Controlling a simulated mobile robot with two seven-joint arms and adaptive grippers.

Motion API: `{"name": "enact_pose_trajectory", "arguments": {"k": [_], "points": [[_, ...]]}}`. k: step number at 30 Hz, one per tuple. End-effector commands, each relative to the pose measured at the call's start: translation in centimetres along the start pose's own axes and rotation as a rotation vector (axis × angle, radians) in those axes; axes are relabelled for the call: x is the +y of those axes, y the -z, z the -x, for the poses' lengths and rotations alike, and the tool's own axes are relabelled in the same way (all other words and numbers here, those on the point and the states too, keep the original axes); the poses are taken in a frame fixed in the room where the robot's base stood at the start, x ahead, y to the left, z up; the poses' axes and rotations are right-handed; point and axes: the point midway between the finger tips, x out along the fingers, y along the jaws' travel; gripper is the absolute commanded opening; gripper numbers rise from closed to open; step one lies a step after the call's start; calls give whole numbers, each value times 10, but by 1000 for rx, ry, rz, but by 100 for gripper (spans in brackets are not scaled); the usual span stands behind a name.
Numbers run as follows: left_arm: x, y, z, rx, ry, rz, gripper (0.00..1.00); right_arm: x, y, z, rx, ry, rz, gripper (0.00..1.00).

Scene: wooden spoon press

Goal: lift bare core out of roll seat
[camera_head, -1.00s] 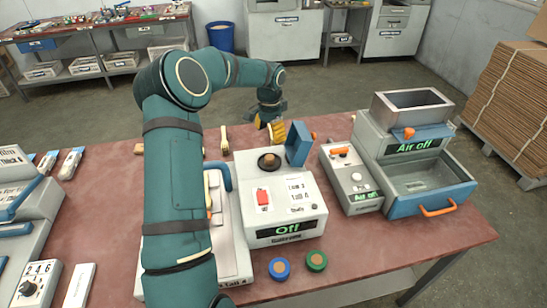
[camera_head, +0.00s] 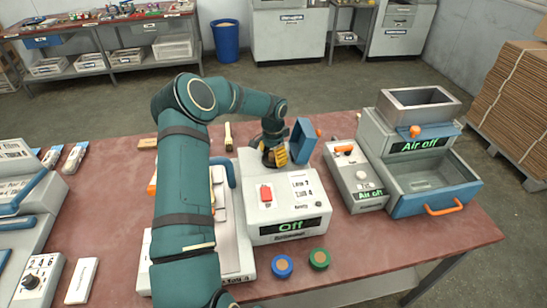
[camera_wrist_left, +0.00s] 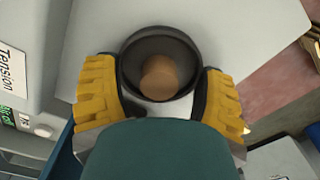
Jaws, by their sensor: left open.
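The bare core (camera_wrist_left: 160,77) is a short brown cylinder standing in the round black roll seat (camera_wrist_left: 132,62) on top of the white machine (camera_head: 290,220). My left gripper (camera_wrist_left: 158,92) has yellow ribbed fingers, open, one on each side of the seat with the core between them. The fingers are apart from the core. In the head view my left gripper (camera_head: 275,156) is down at the top of the machine and hides most of the seat and core. The machine's display reads "Off". My right gripper is not in view.
A blue upright part (camera_head: 302,141) stands close to the right of my gripper. The air machine (camera_head: 420,160) with an orange-handled drawer and its control box (camera_head: 353,178) are further right. A blue roll (camera_head: 283,266) and a green roll (camera_head: 319,259) lie in front.

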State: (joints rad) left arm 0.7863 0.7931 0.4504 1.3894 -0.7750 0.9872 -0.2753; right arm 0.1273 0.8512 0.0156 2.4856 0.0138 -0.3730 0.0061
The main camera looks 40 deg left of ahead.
Motion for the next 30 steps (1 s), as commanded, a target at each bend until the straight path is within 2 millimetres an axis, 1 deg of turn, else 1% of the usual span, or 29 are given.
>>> {"name": "enact_pose_trajectory", "arguments": {"k": [4,5,6,8,9,11,12,20,23,26,30], "points": [[0,0,1,1,1,0,70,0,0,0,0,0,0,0],[0,0,1,1,1,0,72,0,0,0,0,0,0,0],[0,0,1,1,1,0,58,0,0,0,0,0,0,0],[0,0,1,1,1,0,36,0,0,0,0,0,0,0],[0,0,1,1,1,0,22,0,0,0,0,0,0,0],[0,0,1,1,1,0,1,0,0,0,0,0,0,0],[0,0,1,1,1,0,0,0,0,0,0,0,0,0],[0,0,1,1,1,0,0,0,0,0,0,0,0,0],[0,0,5,1,2,0,0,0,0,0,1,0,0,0],[-1,1,19,3,5,-2,0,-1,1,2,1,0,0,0],[-1,1,46,4,5,0,0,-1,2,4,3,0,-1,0]]}}
